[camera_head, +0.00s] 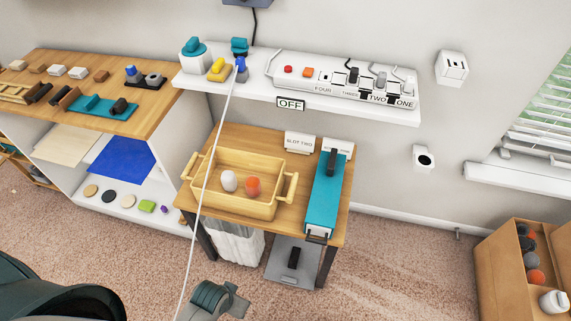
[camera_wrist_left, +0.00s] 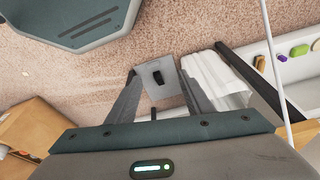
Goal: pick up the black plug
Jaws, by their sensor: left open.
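A small black plug (camera_head: 352,72) sits upright in the white power strip (camera_head: 300,85) on the wall shelf, with a grey plug (camera_head: 381,80) to its right. My left gripper (camera_head: 236,299) is low at the bottom of the head view, well apart from the strip. In the left wrist view its two fingers (camera_wrist_left: 158,72) are spread and hold nothing. Beyond them, a grey plate (camera_wrist_left: 172,66) with a black pedal-like piece lies on the floor. The power strip is not in the wrist view. My right gripper is not in view.
Below the shelf (camera_head: 262,97), a wooden table (camera_head: 262,140) holds a tray (camera_head: 230,203) and a long teal box (camera_head: 325,195). A white cable hangs from the shelf past my left gripper. A cabinet stands left; a cardboard box (camera_head: 508,270) stands right.

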